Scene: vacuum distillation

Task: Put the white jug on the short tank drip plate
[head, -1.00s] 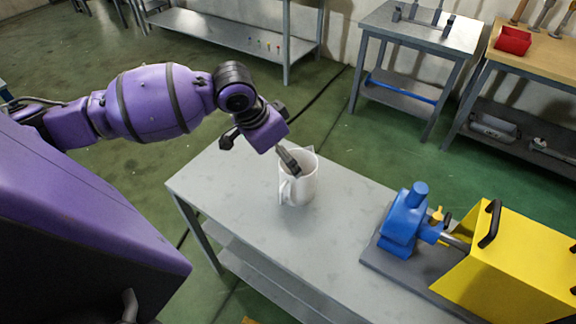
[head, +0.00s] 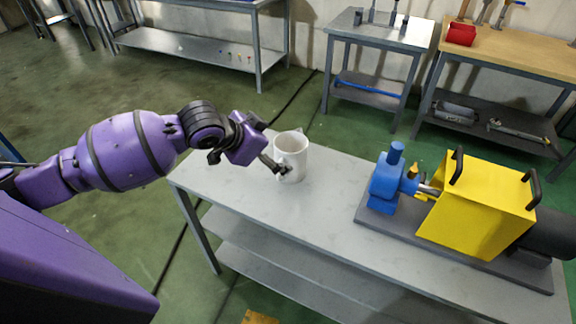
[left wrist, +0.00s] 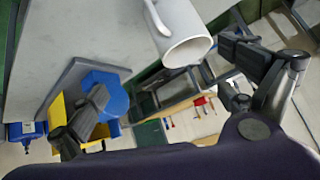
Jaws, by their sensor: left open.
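The white jug (head: 293,155) stands upright on the grey table (head: 330,215), near its back left part. The gripper is open, and I cannot tell whether a finger touches the jug. My right gripper is not in view. I cannot make out the short tank drip plate in these frames.
A blue pump (head: 386,180) and a yellow housing (head: 475,215) sit on a dark base at the table's right. The tabletop between jug and pump is clear. Behind stand a small grey table (head: 378,32) and a wooden-topped bench (head: 520,50) with a red bin (head: 461,34).

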